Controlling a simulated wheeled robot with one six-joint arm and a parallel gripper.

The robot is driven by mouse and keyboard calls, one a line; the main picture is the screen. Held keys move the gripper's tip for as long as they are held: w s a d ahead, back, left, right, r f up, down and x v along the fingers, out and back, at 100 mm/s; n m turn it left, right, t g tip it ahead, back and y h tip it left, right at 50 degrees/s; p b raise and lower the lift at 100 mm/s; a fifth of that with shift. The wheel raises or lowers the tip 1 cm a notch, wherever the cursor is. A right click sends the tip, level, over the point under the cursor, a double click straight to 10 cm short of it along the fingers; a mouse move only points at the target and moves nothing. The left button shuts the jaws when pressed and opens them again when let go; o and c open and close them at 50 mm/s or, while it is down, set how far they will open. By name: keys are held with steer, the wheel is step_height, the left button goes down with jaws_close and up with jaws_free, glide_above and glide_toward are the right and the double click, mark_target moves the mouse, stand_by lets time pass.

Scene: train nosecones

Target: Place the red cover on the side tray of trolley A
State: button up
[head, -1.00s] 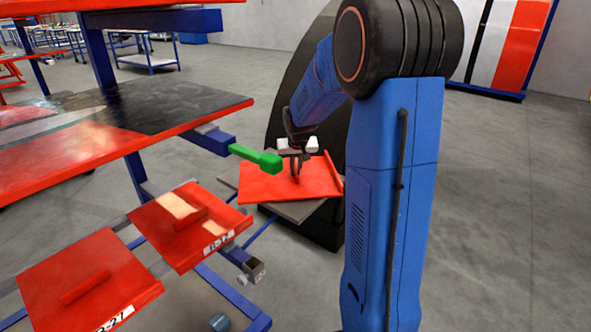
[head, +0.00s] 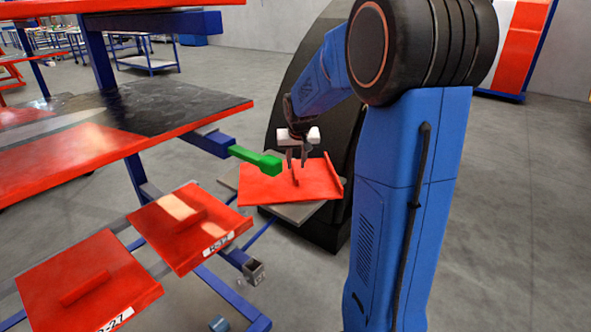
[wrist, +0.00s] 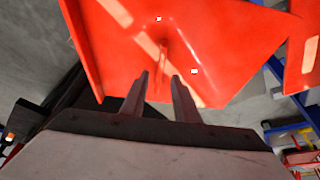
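The red cover (head: 268,190) lies on the grey side tray (head: 296,213) at the trolley's right side in the head view. An upright rib stands on its top. In the wrist view the cover (wrist: 215,45) fills the top, with its rib ahead of the fingers. My gripper (head: 297,163) is just above the rib in the head view. In the wrist view my gripper (wrist: 160,82) has its two fingers apart with nothing between their tips. Part of the tray is hidden under the cover. No letter on the trolley is readable.
A green handle (head: 255,159) sticks out from the trolley just left of my gripper. Two more red covers, one at mid left (head: 165,235) and one at lower left (head: 70,275), rest on lower supports. The big red and black panel (head: 170,105) lies above them. Open floor is at right.

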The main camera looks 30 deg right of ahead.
steer(key=v, duration=0.6)
steer(key=shift+r, duration=0.4)
steer(key=shift+s, duration=0.15)
